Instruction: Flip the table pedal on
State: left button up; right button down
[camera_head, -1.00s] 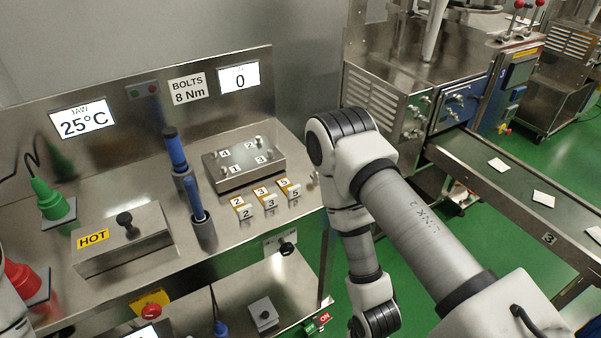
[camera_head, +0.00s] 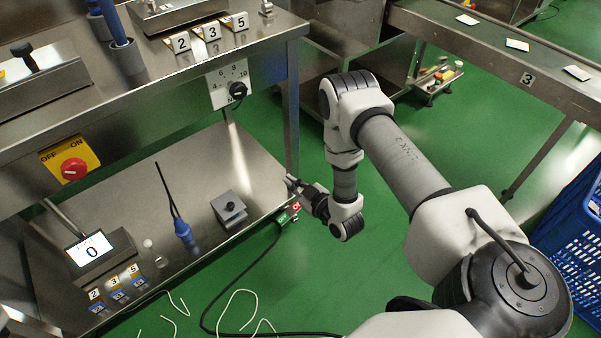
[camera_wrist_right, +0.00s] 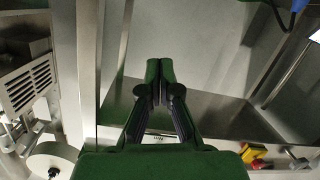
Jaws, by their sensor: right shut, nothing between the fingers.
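The pedal (camera_head: 288,214) is a small green and red block, green at left and red at right, at the front right corner of the lower shelf. Its lettering is too small to read fully. My right gripper (camera_head: 291,182) is just above and behind it in the head view, close to the shelf corner; I cannot tell whether they touch. The right wrist view shows its dark fingertips (camera_wrist_right: 160,72) shut together with nothing between them. I do not make out the pedal in that view. My left gripper is out of view.
The steel bench (camera_head: 150,108) has a red knob on a yellow plate (camera_head: 71,161) and a dial panel (camera_head: 230,86). The lower shelf (camera_head: 170,190) holds a blue tool (camera_head: 186,236) and a grey block (camera_head: 229,208). A black cable (camera_head: 240,262) lies below.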

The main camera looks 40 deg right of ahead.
aim_at(290, 212)
pick_arm(q)
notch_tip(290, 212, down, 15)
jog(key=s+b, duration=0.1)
jog(key=b, duration=1.1)
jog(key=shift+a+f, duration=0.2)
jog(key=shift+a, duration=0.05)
pick_arm(e)
jog(key=s+d+f, duration=0.2)
jog(key=f, duration=0.7)
jog(key=s+d+f+h, duration=0.1)
jog(key=s+d+f, duration=0.1)
jog(key=f, duration=0.8)
jog(key=shift+d+f+m, duration=0.25)
jog(key=shift+d+m, duration=0.15)
jog(key=shift+d, duration=0.15)
jog(key=shift+s, duration=0.15)
